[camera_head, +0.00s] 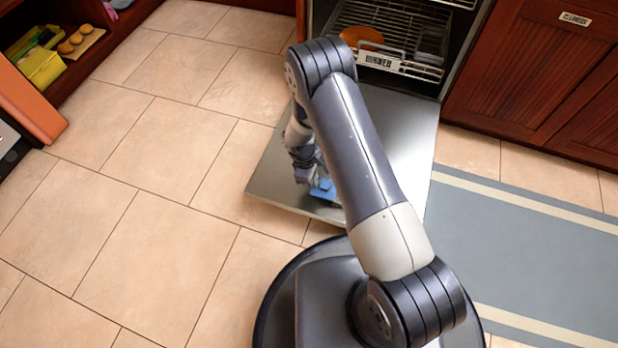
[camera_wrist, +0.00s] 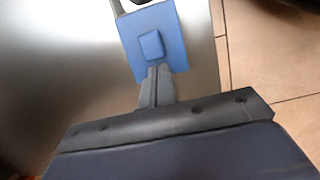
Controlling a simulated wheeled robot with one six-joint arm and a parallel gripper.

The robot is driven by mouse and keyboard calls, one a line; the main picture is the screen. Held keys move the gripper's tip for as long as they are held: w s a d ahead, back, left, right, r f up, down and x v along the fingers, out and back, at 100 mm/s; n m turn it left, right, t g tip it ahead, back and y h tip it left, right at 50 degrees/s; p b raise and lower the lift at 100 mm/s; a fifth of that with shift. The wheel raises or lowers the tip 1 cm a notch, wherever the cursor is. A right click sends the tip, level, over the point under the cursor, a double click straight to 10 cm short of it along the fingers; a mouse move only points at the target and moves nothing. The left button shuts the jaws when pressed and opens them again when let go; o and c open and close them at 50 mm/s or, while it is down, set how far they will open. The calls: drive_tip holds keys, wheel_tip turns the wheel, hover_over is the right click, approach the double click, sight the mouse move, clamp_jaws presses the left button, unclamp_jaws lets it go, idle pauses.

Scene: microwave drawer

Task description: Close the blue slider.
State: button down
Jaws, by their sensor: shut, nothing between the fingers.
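The blue slider (camera_wrist: 152,45) is a flat blue plate with a raised blue block in its middle, on the silvery inner face of a lowered door (camera_wrist: 60,70). In the head view the blue slider (camera_head: 324,190) is partly hidden by my arm, near the door's front-left edge. My gripper (camera_wrist: 158,69) is shut and empty, its fingertips over the lower edge of the blue plate, just below the raised block. I cannot tell whether they touch it. A dark opening shows beyond the plate's far end.
The lowered door belongs to an appliance with a wire rack (camera_head: 385,40) holding an orange round item (camera_head: 362,35). Wooden cabinets (camera_head: 545,70) stand at the right and an open drawer (camera_head: 85,45) at the left. A grey striped mat (camera_head: 545,245) lies at right; tiled floor at left is clear.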

drive_tip(key=s+d, duration=0.1)
drive_tip(key=d, duration=0.1)
drive_tip(key=s+d, duration=0.1)
drive_tip(key=d, duration=0.2)
drive_tip(key=s+d, duration=0.1)
drive_tip(key=d, duration=0.2)
drive_tip(key=shift+p, duration=0.3)
